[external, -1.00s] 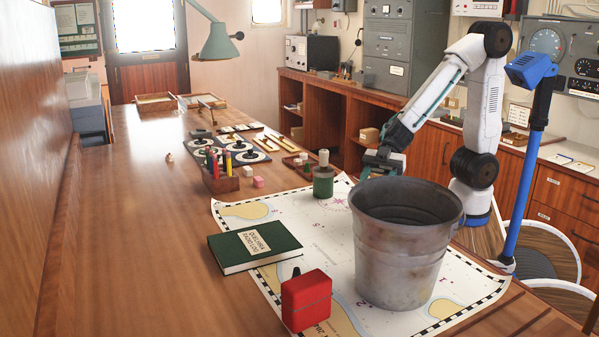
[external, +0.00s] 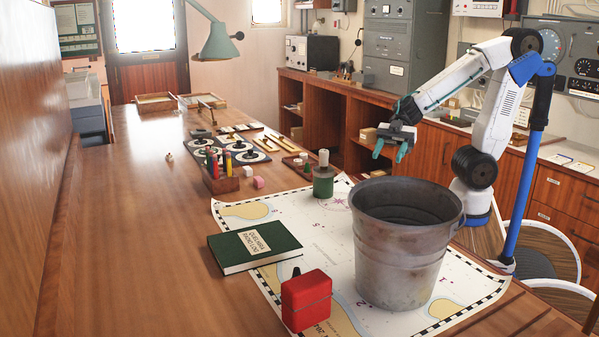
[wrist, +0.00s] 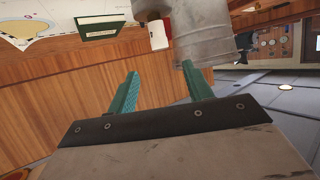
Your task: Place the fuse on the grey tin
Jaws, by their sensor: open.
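My gripper (external: 390,150) is open and empty, held in the air behind the bucket and above its rim. Its two teal fingers also show spread apart in the wrist view (wrist: 160,85), with nothing between them. I cannot pick out a fuse or a grey tin with certainty in either view. A green cylinder with a pale top (external: 323,182) stands upright on the chart, left of my gripper. The large grey metal bucket (external: 402,250) stands on the chart and hides what is behind and inside it.

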